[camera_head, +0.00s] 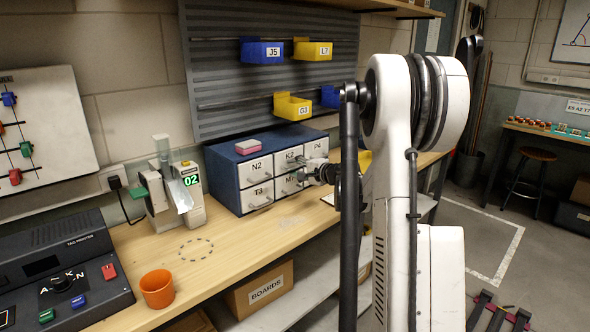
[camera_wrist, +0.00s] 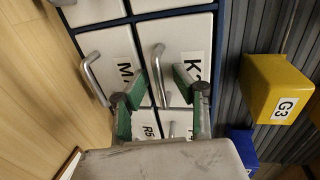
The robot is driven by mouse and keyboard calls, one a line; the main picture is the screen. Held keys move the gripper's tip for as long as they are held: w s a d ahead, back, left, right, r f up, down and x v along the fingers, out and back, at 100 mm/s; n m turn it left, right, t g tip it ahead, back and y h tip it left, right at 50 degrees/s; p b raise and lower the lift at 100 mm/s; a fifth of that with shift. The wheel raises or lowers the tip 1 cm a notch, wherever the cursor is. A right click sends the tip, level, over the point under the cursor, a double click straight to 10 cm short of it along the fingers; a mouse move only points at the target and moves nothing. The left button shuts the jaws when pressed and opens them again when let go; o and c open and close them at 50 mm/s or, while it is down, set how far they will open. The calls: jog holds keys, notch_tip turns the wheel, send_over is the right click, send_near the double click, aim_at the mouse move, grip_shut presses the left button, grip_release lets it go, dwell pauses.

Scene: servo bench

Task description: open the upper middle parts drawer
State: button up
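The blue parts cabinet (camera_head: 228,178) has white drawer fronts in two rows. The upper middle drawer (camera_head: 288,159), labelled K2, looks closed; its front (camera_wrist: 188,42) also shows in the wrist view, with a silver bar handle (camera_wrist: 157,62). My gripper (camera_head: 316,172) is at the middle column of the cabinet front. In the wrist view my gripper's green-padded fingers (camera_wrist: 161,84) are apart, and the K2 handle shows between them. No finger visibly presses on the handle. The fingers partly hide the label.
The lower middle drawer (camera_wrist: 112,48), labelled M, has its handle close beside one finger. A pink block (camera_head: 248,146) lies on the cabinet. Yellow bin G3 (camera_wrist: 270,80) hangs above. The bench (camera_head: 235,250) in front is mostly clear; an orange cup (camera_head: 157,290) stands near its front edge.

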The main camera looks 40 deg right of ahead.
jog(key=shift+c, duration=0.2)
grip_shut()
